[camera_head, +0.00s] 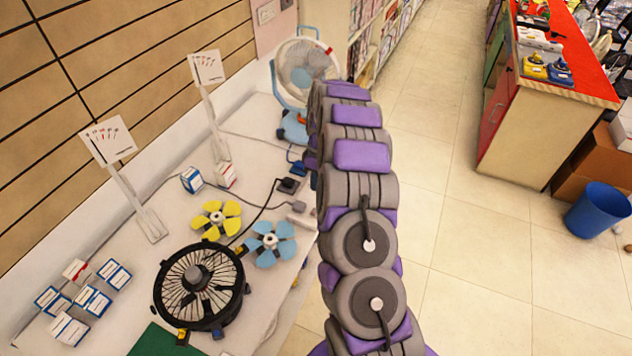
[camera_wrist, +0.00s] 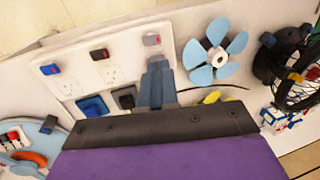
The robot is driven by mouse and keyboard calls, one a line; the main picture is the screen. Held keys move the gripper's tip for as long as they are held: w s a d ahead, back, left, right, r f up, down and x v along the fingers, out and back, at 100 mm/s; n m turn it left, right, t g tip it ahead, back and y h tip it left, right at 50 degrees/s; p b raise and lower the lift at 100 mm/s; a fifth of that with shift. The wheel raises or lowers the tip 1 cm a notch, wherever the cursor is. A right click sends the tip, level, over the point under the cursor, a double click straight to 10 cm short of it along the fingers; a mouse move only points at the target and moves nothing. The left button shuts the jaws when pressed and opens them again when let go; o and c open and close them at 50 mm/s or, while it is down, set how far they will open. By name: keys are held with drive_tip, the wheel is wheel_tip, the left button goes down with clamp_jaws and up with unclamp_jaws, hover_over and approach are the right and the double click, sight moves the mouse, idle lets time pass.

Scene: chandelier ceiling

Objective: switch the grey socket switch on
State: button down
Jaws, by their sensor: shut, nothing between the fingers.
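A white socket panel (camera_wrist: 128,50) shows in the wrist view, with a row of switches along its upper side. The grey socket switch (camera_wrist: 152,40) is at the right end, a black switch (camera_wrist: 98,54) is in the middle and a blue switch (camera_wrist: 50,69) is at the left. My gripper (camera_wrist: 157,66) is shut and empty, its tips just below the grey switch in the picture. I cannot tell if they touch the panel. The fingers hide the area below the grey switch.
A blue plug (camera_wrist: 92,106) and a black plug (camera_wrist: 125,97) are beside the panel. A blue-bladed fan (camera_head: 270,243), a yellow-bladed fan (camera_head: 216,219), a black fan (camera_head: 199,286) and a white-blue fan (camera_head: 302,72) stand on the white table (camera_head: 135,273). Cables cross the table.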

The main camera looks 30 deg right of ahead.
sight(313, 213)
drive_tip(key=f, duration=0.3)
drive_tip(key=a+f+b, duration=0.1)
drive_tip(key=f, duration=0.2)
drive_tip(key=s+f+b, duration=0.1)
drive_tip(key=f, duration=0.3)
drive_tip(key=shift+s+a, duration=0.1)
drive_tip(key=shift+a, duration=0.25)
drive_tip(key=shift+f, duration=0.15)
drive_tip(key=shift+s, duration=0.1)
drive_tip(key=shift+s+a+f, duration=0.1)
drive_tip(key=shift+f, duration=0.1)
drive_tip(key=shift+w+d+r, duration=0.2)
drive_tip(key=shift+w+d, duration=0.4)
drive_tip(key=shift+d, duration=0.1)
